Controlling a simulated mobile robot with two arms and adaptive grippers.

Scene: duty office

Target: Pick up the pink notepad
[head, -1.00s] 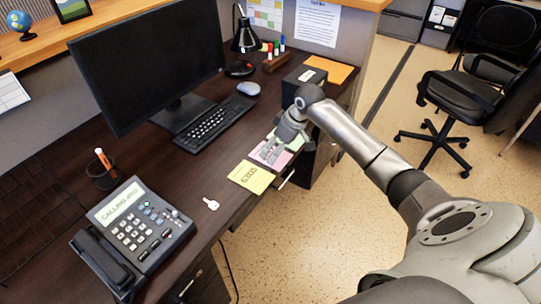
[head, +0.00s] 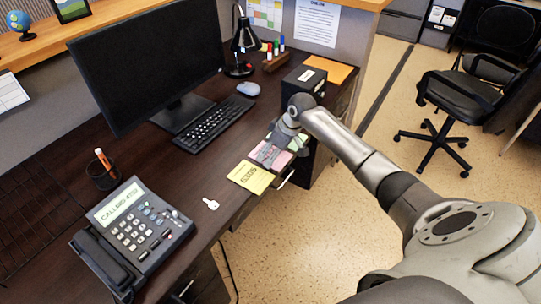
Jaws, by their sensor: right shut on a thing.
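The pink notepad (head: 282,161) lies near the right front edge of the desk, partly covered by my right gripper. My right gripper (head: 268,154) reaches down over it from the right and is shut on it. I cannot tell whether the pad is clear of the desk. A yellow notepad (head: 250,177) with dark writing lies just in front of the pink one. A green notepad (head: 299,141) shows behind it, partly hidden by the gripper. My left gripper is not in view.
A black box (head: 303,82) stands close behind my right wrist. A keyboard (head: 214,122) and mouse (head: 248,89) lie to the left. An office chair (head: 462,92) stands on the floor at right.

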